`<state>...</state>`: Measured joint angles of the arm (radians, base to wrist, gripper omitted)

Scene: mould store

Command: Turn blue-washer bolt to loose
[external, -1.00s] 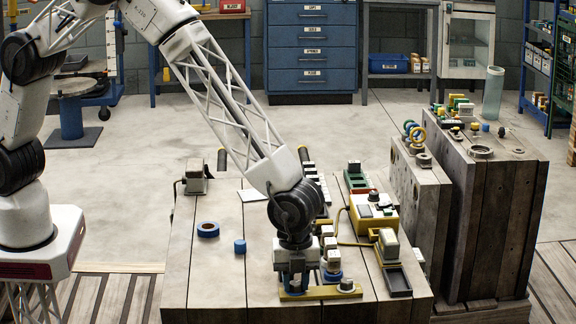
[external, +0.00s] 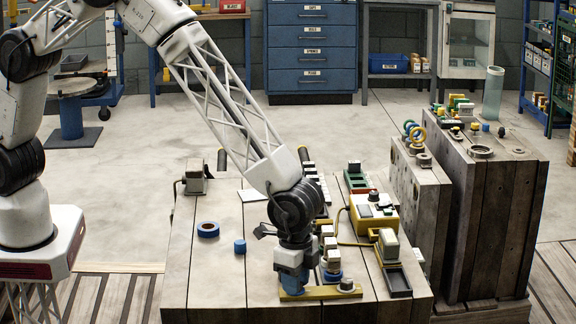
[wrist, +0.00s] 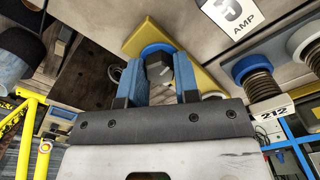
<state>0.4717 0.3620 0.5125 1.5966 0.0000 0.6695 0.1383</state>
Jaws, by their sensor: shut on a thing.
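The blue-washer bolt shows in the wrist view as a dark hex head (wrist: 158,70) over a blue washer (wrist: 157,49), on a yellow plate (wrist: 142,36). My gripper (wrist: 159,82) has its two blue fingers shut on the bolt head, one on each side. In the external view my gripper (external: 293,283) points down at the left part of the yellow plate (external: 318,293); its own body hides the bolt there.
A grey nut-like fitting (external: 347,284) sits at the plate's right end. White-topped blocks (external: 330,258) stand close behind it. A yellow box (external: 374,214) is farther right. A blue ring (external: 208,229) and a blue cylinder (external: 240,246) lie left, with bare bench around them.

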